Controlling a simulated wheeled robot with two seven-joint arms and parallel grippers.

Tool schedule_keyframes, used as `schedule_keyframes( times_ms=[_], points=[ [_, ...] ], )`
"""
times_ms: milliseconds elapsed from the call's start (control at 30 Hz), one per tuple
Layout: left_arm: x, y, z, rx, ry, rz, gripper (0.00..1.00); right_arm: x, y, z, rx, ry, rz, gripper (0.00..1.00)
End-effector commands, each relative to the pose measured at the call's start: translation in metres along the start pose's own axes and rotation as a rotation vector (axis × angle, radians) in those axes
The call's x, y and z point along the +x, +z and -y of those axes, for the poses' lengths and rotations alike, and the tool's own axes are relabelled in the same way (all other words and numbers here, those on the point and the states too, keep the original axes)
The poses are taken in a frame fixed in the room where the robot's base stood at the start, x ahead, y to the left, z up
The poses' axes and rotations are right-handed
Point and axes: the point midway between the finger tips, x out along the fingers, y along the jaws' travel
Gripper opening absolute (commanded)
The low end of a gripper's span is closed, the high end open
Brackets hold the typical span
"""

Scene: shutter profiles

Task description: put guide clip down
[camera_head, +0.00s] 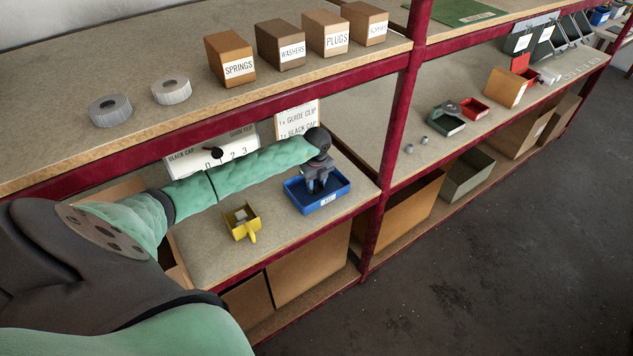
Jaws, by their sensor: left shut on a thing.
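My left gripper (317,185) points down into the blue tray (330,201) on the middle shelf. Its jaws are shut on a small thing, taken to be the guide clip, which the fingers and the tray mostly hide. I cannot tell whether the clip touches the tray floor. The blue tray has a small white label on its front. My right gripper is not in view.
A yellow scoop-like holder (243,231) with a small grey piece stands left of the tray. Label cards (297,119) stand behind. The upper shelf's red edge (300,81) runs above my arm, and a red post (390,150) stands right of the tray.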

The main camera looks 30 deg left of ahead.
Motion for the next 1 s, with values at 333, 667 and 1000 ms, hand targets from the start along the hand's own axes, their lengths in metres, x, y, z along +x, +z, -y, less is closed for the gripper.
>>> schedule_keyframes(
  times_ms=[333, 667, 1000],
  points=[
    [0.002, 0.000, 0.000, 0.000, 0.000, 0.000, 0.16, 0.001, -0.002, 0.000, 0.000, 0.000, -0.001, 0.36],
    [0.002, 0.000, 0.000, 0.000, 0.000, 0.000, 0.58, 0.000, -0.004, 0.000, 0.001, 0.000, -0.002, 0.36],
    [-0.007, 0.001, 0.000, 0.001, -0.002, 0.001, 0.58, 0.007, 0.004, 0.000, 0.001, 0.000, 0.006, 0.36]
  ],
)
